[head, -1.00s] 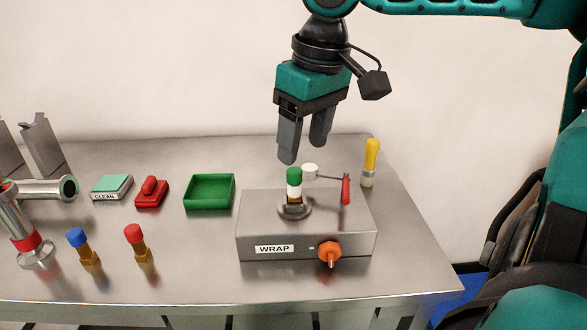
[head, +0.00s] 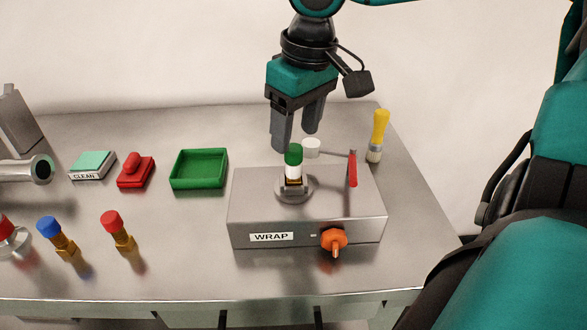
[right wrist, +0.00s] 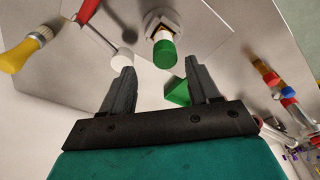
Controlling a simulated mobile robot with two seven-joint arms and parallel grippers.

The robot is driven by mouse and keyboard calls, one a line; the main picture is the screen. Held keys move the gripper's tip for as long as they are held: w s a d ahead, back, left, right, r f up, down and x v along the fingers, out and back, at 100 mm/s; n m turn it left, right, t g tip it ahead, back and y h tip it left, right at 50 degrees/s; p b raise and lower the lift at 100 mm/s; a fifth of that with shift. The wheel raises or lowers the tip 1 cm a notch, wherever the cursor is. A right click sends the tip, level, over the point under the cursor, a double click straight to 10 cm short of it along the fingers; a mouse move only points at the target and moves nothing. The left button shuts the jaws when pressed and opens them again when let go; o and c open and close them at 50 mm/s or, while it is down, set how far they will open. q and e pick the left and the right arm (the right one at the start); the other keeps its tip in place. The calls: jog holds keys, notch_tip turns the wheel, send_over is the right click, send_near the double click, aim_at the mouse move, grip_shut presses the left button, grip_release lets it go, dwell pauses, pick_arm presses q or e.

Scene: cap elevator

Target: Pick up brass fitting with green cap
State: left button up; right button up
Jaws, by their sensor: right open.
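The brass fitting with the green cap (head: 293,165) stands upright in the round holder on top of the grey WRAP box. A white band wraps it below the cap, and a little brass shows beneath. My right gripper (head: 295,140) is open and empty, fingers pointing down, just above and behind the cap in the head view. In the right wrist view the green cap (right wrist: 164,53) lies beyond the open fingers (right wrist: 160,85), roughly in line with the gap between them. My left gripper is not in view.
A yellow brush (head: 379,130) stands behind. Left are a green tray (head: 198,187), red-capped (head: 117,230) and blue-capped (head: 57,236) fittings.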

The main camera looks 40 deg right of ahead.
aim_at(294, 147)
jog(key=f, duration=0.1)
jog(key=f+b, duration=0.1)
jog(key=f, duration=0.3)
jog(key=shift+a, duration=0.4)
jog(key=shift+w+f, duration=0.1)
jog(key=shift+f, duration=0.25)
grip_shut()
jog(key=shift+r, duration=0.15)
notch_tip(294, 147, up, 18)
jog(key=p, duration=0.3)
jog(key=shift+p, duration=0.4)
